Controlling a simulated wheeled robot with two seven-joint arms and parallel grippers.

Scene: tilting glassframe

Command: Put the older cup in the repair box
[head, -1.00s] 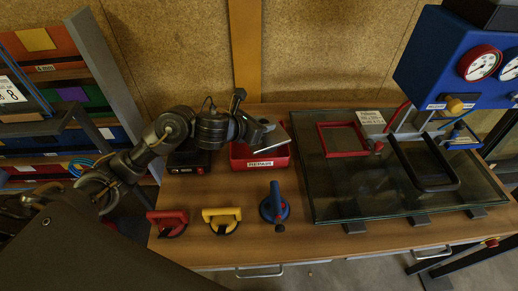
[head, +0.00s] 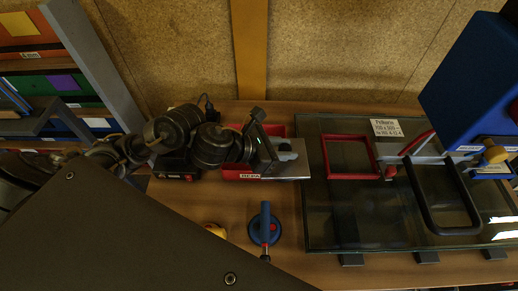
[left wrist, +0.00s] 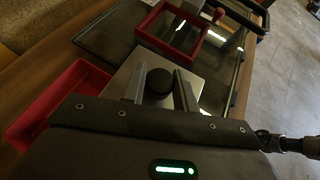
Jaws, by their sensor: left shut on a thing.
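The red repair box (head: 241,173) stands at the back of the table, its label partly covered. My left gripper (head: 284,150) is shut on the black knob (left wrist: 159,81) of a grey lid plate. The lid (head: 296,170) is at the box's right side, near the glass edge; in the left wrist view the red box (left wrist: 62,100) shows open, apart from it. A blue suction cup (head: 265,229) stands upright on the table in front. A yellow suction cup (head: 216,230) shows only partly behind my body. I cannot tell which cup is older. My right gripper is out of view.
A glass sheet (head: 330,230) lies on the table's right, with a red frame (head: 349,157) and a black frame (head: 445,207) on it. A blue gauge unit (head: 475,85) stands at right. A black device (head: 178,166) sits left of the box. Wood before the box is free.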

